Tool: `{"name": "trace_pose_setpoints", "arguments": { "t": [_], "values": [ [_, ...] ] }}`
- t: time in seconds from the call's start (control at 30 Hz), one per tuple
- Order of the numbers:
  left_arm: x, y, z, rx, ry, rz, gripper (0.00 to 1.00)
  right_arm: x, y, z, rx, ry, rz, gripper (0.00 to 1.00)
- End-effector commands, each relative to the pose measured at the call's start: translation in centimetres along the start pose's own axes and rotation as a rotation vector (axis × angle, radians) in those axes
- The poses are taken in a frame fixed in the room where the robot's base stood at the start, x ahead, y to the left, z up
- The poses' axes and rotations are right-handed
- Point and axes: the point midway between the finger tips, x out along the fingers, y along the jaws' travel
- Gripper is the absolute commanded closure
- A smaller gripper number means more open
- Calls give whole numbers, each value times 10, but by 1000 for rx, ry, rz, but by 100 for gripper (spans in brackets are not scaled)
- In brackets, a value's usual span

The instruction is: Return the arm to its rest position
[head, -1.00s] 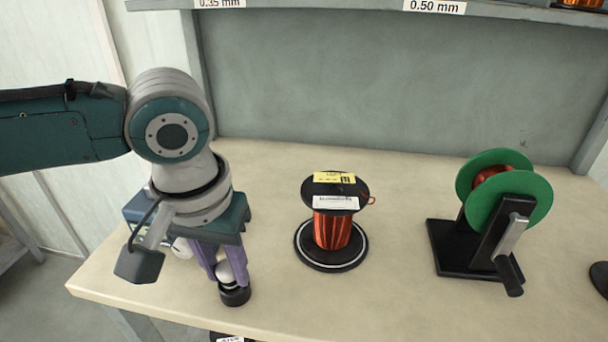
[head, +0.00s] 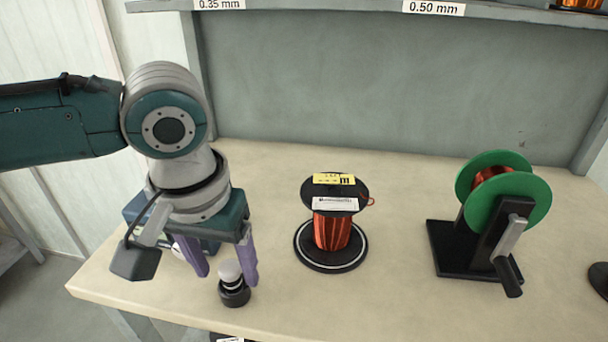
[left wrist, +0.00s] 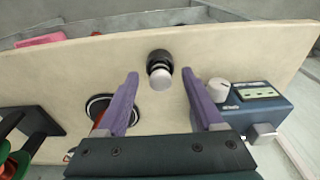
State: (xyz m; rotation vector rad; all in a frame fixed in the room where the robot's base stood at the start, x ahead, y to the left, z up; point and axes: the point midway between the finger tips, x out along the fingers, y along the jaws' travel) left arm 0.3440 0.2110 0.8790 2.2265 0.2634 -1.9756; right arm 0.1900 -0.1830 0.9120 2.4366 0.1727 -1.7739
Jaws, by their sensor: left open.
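My left gripper (head: 224,270) hangs over the left part of the bench with its purple fingers spread and nothing between them. In the left wrist view the open fingers (left wrist: 163,98) point toward a small black object with a white rounded top (left wrist: 159,70). In the head view this small object (head: 233,286) stands upright on the bench just in front of the fingers, apart from them. My right gripper is in neither view.
A spool of copper wire (head: 332,232) stands on a black round base mid-bench. A green-flanged winder with a crank (head: 510,210) stands at the right. A blue box with a display (left wrist: 258,108) sits beside the gripper. The shelf (head: 330,8) runs along the back.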

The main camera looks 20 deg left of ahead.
Motion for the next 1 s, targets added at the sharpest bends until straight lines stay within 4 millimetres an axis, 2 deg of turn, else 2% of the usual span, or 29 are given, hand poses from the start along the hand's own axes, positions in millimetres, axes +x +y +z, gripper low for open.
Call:
{"name": "trace_pose_setpoints", "arguments": {
  "t": [0.2, 0.4, 0.67, 0.77, 0.87, 1.0],
  "values": [
    [-46, 0, -1, 2, 3, 2, 31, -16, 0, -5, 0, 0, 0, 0],
    [-80, 0, -1, 0, 3, 2, 31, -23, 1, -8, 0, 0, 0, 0],
    [-93, 1, 1, 5, 1, 3, 31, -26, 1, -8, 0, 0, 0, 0],
    [-95, 12, 10, 55, 1, 31, 31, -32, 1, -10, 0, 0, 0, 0],
    [-102, 36, 30, 166, 17, 100, 31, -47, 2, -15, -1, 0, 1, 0],
    [-126, 68, 66, 321, 81, 219, 31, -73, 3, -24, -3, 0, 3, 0]
  ]
}}
